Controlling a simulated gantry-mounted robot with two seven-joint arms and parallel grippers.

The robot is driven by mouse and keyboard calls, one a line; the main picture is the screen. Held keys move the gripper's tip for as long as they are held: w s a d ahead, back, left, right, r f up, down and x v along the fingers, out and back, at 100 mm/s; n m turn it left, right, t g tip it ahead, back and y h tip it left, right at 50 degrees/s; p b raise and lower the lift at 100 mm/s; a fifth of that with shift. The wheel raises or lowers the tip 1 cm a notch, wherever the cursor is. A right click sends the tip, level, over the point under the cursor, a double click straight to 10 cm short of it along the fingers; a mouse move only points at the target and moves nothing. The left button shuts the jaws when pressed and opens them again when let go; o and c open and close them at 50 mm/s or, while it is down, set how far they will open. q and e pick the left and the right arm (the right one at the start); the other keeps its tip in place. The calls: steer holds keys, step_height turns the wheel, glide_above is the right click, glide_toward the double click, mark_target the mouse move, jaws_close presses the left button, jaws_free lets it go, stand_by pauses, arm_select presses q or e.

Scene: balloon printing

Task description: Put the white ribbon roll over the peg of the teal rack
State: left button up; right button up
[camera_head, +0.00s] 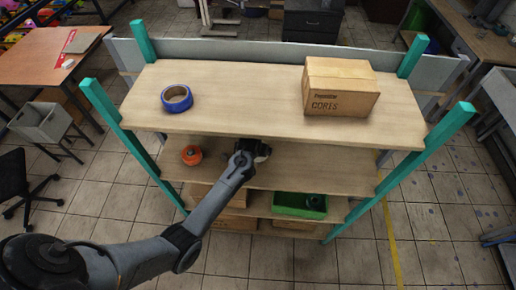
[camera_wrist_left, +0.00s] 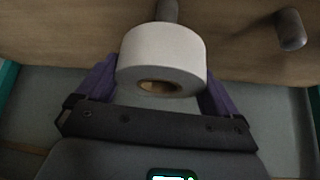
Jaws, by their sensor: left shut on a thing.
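The white ribbon roll (camera_wrist_left: 162,52) sits between the two purple fingers of my left gripper (camera_wrist_left: 160,78) in the left wrist view. My left gripper is shut on it. The open end of its brown core faces my wrist camera. A grey peg (camera_wrist_left: 166,10) shows directly behind the roll, in line with it. I cannot tell whether the peg enters the core. In the head view my left gripper (camera_head: 256,151) reaches under the top board of the teal rack (camera_head: 442,140); the roll is mostly hidden there. My right gripper is not in view.
A second peg (camera_wrist_left: 290,29) stands right of the roll. A blue tape roll (camera_head: 177,98) and a cardboard box (camera_head: 339,87) are on the top board. An orange roll (camera_head: 191,155) is on the shelf below. A green bin (camera_head: 299,206) sits lower.

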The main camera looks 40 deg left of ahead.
arm_select(q)
steer(key=shift+f+b, duration=1.7)
steer(key=shift+f, duration=0.1)
steer(key=shift+f+b, duration=0.8)
steer(key=shift+f, duration=0.9)
steer(key=o, duration=0.7)
steer(key=v, duration=1.1)
steer(key=shift+f, duration=0.1)
